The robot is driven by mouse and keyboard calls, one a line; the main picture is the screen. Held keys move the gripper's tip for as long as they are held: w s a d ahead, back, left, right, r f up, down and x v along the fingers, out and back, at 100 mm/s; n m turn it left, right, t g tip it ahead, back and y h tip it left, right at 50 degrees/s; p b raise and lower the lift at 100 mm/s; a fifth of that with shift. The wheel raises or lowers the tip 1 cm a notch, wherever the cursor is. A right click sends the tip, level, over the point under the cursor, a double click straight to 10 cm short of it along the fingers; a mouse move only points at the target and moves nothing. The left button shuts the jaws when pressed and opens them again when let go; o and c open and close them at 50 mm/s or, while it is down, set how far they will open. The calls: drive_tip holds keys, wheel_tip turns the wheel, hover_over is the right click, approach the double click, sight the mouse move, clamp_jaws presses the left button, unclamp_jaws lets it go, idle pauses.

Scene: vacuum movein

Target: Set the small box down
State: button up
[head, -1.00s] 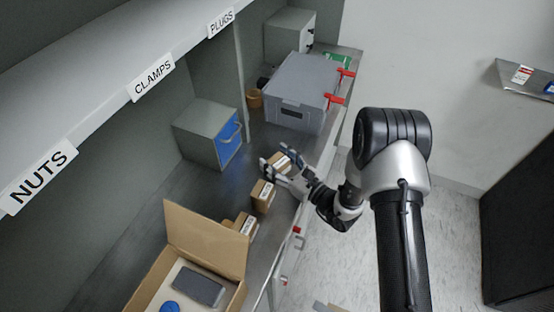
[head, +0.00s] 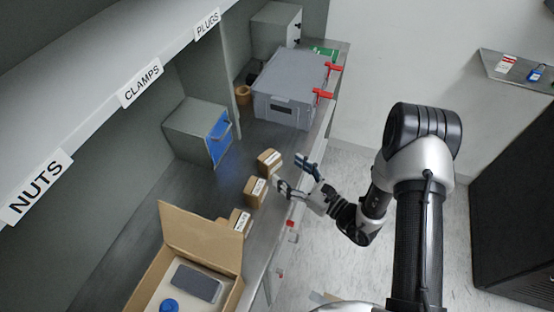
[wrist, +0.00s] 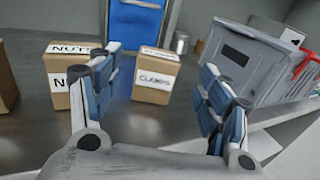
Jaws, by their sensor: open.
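A small brown box labelled CLAMPS (head: 269,161) stands upright on the grey counter (head: 190,190); it also shows between my fingers in the wrist view (wrist: 155,80). My gripper (head: 296,172) is open and empty at the counter's front edge, to the right of the CLAMPS box and apart from it. A similar box labelled NUTS (head: 256,191) stands nearer the camera in the head view. In the wrist view the NUTS box (wrist: 66,82) is left of the CLAMPS box, partly hidden by my left finger.
Another small box (head: 241,220) stands behind an open carton (head: 210,240). A grey case (head: 285,105) with red latches sits further along the counter. A grey cabinet with a blue door (head: 219,138) stands at the back. Shelf labels read NUTS, CLAMPS and PLUGS.

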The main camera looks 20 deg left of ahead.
drive_tip(key=shift+v, duration=1.5)
drive_tip(key=s+r+n+g+h, duration=0.1)
drive_tip(key=s+r+n+g, duration=0.55)
drive_tip(key=r, duration=0.25)
drive_tip(key=s+r+n+g+h, duration=0.1)
drive_tip(key=s+r+n+g, duration=0.4)
drive_tip(key=s+r+n, duration=0.4)
drive_tip(key=s+d+r+n+t+h, duration=0.1)
drive_tip(key=s+d+r+n+h, duration=0.2)
drive_tip(key=s+d+n+h, duration=0.35)
drive_tip(key=d+r+t+h, duration=0.2)
drive_tip(key=d+t+h, duration=0.1)
drive_tip(key=d, duration=0.4)
drive_tip(key=d+r+n+t+h, duration=0.1)
drive_tip(key=d+r+t+h, duration=0.2)
drive_tip(key=d, duration=0.5)
drive_tip(key=shift+w+t+h, duration=0.3)
drive_tip(key=shift+t+h, duration=0.25)
drive_tip(key=shift+h, duration=0.2)
drive_tip(key=shift+c, duration=0.5)
